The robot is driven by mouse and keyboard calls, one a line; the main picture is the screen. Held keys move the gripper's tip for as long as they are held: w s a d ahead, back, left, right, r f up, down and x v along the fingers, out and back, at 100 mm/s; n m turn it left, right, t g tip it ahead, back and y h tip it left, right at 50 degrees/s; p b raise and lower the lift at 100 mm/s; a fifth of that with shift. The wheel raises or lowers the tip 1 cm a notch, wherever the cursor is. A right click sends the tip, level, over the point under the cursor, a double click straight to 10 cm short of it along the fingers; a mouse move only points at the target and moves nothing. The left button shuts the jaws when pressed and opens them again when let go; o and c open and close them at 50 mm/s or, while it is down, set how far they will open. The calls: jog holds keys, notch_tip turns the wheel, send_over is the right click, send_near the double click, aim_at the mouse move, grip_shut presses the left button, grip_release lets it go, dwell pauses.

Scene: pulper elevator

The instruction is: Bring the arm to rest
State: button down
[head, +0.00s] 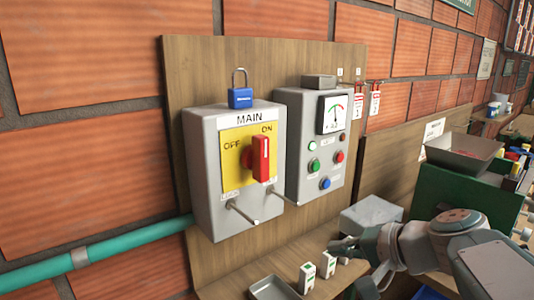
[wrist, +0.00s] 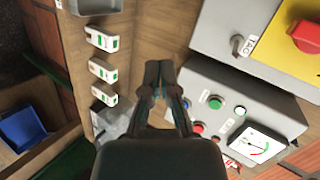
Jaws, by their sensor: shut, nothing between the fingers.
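My gripper (wrist: 159,68) is shut and empty in the wrist view, its two dark fingers lying together in front of the wooden board. In the head view my gripper (head: 343,246) is at the lower right, at the end of my grey folded arm, over the wooden shelf (head: 245,276). It is below and to the right of the button box (head: 320,180) with its gauge, and apart from it as far as I can tell. The exact gap to the shelf is unclear.
The MAIN switch box (head: 215,190) with a red handle (head: 262,158) is left of the button box. A blue padlock (head: 240,96) stands on top. Small white blocks (head: 307,275) and a grey tray (head: 273,288) are on the shelf. A green cabinet (head: 455,200) stands right.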

jog(key=s+d+f+n+g+h, duration=0.2)
jog(key=s+f+n+h, duration=0.4)
jog(key=s, duration=0.7)
notch_tip(320, 180, down, 4)
jog(key=h, duration=0.2)
jog(key=shift+s+f+n+h, duration=0.2)
jog(key=shift+s+n+h, duration=0.1)
jog(key=shift+n, duration=0.1)
jog(key=shift+d, duration=0.1)
jog(key=shift+s, duration=0.15)
